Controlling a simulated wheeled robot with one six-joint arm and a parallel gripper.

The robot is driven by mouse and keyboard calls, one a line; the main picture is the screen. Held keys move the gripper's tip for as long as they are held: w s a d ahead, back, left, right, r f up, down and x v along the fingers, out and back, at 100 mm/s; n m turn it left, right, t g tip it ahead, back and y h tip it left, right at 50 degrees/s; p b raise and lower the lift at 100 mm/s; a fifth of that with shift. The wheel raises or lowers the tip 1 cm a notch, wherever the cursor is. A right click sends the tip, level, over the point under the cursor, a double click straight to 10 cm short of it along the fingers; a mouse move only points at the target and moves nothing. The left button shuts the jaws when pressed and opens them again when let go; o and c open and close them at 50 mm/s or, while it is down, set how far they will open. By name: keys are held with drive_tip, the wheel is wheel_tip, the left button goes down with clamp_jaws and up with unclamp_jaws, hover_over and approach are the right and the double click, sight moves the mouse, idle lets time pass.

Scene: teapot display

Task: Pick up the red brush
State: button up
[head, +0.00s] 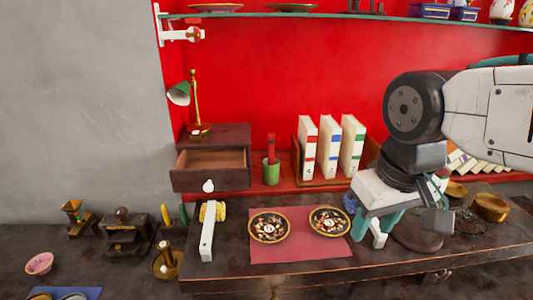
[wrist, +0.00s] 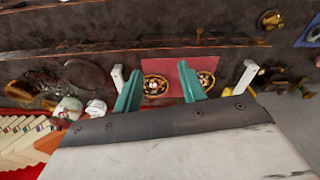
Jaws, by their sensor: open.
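A red upright stick-like thing, which looks like the red brush (head: 271,146), stands in a small green cup (head: 271,172) in front of the red back wall in the head view. The cup hides its lower part. My gripper (head: 372,228) is open and empty, to the right of the cup and nearer the camera, above the right part of the dark table. In the wrist view my gripper (wrist: 159,70) shows its two teal fingers spread apart with nothing between them. I cannot make out the brush or cup in the wrist view.
An open wooden drawer box (head: 211,180) stands left of the cup, and a rack of white books (head: 329,145) stands right. Two patterned plates (head: 269,227) lie on a red mat (head: 300,250). A white bar-shaped thing (head: 208,232) stands left of the mat. A glass shelf (head: 330,16) runs above.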

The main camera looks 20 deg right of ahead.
drive_tip(key=w+a+f+t, duration=0.15)
drive_tip(key=w+t, duration=0.25)
drive_tip(key=w, duration=0.9)
drive_tip(key=w+d+f+t, duration=0.1)
drive_tip(key=w+f+t, duration=0.25)
drive_tip(key=w, duration=1.05)
drive_tip(key=t+y, duration=0.1)
drive_tip(key=t, duration=0.8)
approach(272, 148)
drive_tip(key=w, duration=0.3)
drive_tip(key=shift+n, duration=0.4)
drive_tip(key=w, duration=0.8)
drive_tip(key=shift+a+r, duration=0.2)
clamp_jaws()
